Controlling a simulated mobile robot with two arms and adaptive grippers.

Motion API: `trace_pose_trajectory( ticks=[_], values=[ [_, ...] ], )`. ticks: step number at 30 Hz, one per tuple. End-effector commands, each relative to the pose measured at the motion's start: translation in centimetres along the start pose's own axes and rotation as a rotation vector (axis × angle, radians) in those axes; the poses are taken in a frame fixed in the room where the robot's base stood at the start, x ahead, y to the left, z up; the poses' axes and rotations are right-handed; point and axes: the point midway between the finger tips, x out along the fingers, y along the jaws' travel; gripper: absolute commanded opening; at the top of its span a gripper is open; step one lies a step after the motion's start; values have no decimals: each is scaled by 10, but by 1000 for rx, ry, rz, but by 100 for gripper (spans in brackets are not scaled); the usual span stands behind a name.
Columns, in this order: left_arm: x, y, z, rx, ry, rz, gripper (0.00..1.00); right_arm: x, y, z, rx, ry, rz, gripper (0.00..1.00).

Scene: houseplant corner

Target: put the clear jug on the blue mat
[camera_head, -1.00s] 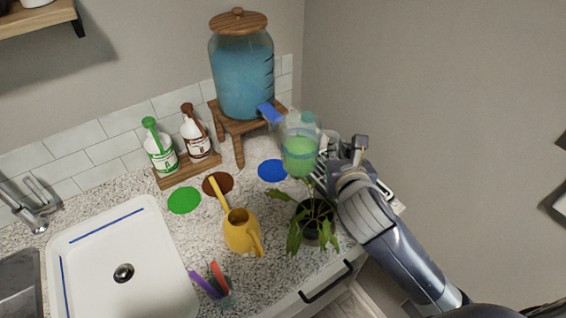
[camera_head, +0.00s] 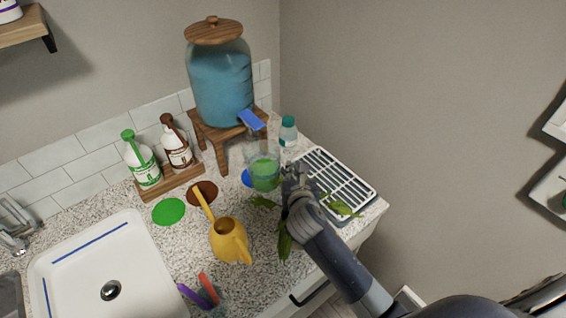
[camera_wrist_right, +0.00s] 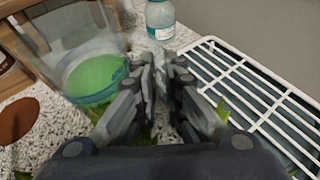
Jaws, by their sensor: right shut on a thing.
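The clear jug (camera_head: 264,172) holds green liquid. My right gripper (camera_head: 297,178) is shut on it from the right. In the right wrist view the jug (camera_wrist_right: 85,72) is at the upper left, beside the shut fingers (camera_wrist_right: 163,78); the gripped part is hidden between them. The blue mat (camera_head: 246,178) lies on the counter, mostly hidden behind the jug, with its left edge showing. The jug overlaps the mat in the head view; I cannot tell whether its base touches it. My left gripper is not in view.
A blue-filled dispenser (camera_head: 221,88) on a wooden stand is behind the jug. A teal-capped bottle (camera_head: 288,132) and white rack (camera_head: 338,180) are close right. Brown (camera_head: 203,193) and green (camera_head: 168,211) mats, a yellow watering can (camera_head: 229,240) and a mostly hidden plant (camera_head: 284,240) are nearby.

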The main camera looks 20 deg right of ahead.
Motion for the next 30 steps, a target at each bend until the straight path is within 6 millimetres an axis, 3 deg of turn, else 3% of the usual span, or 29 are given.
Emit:
trace_pose_trajectory(
  ticks=[14, 17, 29, 30],
  values=[
    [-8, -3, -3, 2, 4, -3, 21, 40, 30, 20, 3, -4, 2, 0],
    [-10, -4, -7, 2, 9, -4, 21, 42, 28, 7, 1, 0, 1, 0],
    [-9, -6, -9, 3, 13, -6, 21, 44, 28, 3, -1, -3, 1, 0],
    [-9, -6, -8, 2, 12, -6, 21, 44, 27, 1, -2, 0, 0, 16]
  ],
)
